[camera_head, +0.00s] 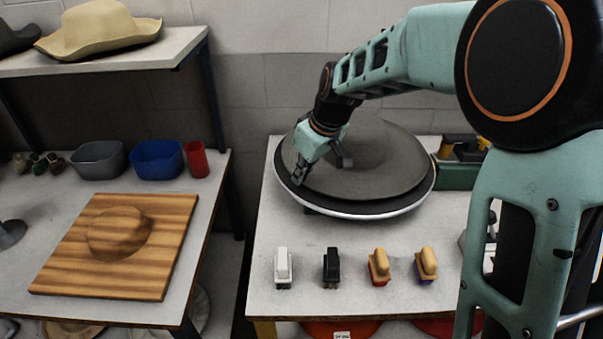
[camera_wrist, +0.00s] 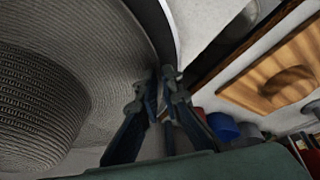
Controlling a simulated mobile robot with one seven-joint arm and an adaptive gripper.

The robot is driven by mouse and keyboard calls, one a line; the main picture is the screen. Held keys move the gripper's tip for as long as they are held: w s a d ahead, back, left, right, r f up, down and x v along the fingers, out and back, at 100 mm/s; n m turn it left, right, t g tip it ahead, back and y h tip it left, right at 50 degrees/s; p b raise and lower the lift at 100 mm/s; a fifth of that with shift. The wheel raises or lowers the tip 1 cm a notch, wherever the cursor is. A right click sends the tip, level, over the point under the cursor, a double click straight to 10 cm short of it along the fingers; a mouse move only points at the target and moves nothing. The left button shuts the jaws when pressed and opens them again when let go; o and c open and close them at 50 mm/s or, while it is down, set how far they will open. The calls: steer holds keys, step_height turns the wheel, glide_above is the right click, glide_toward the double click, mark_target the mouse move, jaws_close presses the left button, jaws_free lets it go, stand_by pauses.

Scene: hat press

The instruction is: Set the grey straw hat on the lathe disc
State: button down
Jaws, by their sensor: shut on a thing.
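The grey straw hat (camera_head: 385,160) lies brim down over the lathe disc (camera_head: 352,213) on the right table in the head view. The dark edge and pale rim of the disc show around the brim. My gripper (camera_head: 303,168) is at the left side of the hat, shut on its brim. In the wrist view the woven hat (camera_wrist: 95,65) fills the left side, and the fingers of my gripper (camera_wrist: 164,82) close at the brim's edge. Whether the brim rests fully on the disc cannot be told. Part of the crown is hidden behind my gripper.
Several brushes and blocks, including a white one (camera_head: 283,266), stand along the table's front. A wooden hat block (camera_head: 75,265) lies on the left table, with a blue bowl (camera_head: 157,160) and red cup (camera_head: 196,160) behind. A tan hat (camera_head: 98,28) sits on the shelf.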

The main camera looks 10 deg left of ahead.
steer(key=c, duration=2)
jaws_free()
steer(key=shift+c, duration=0.2)
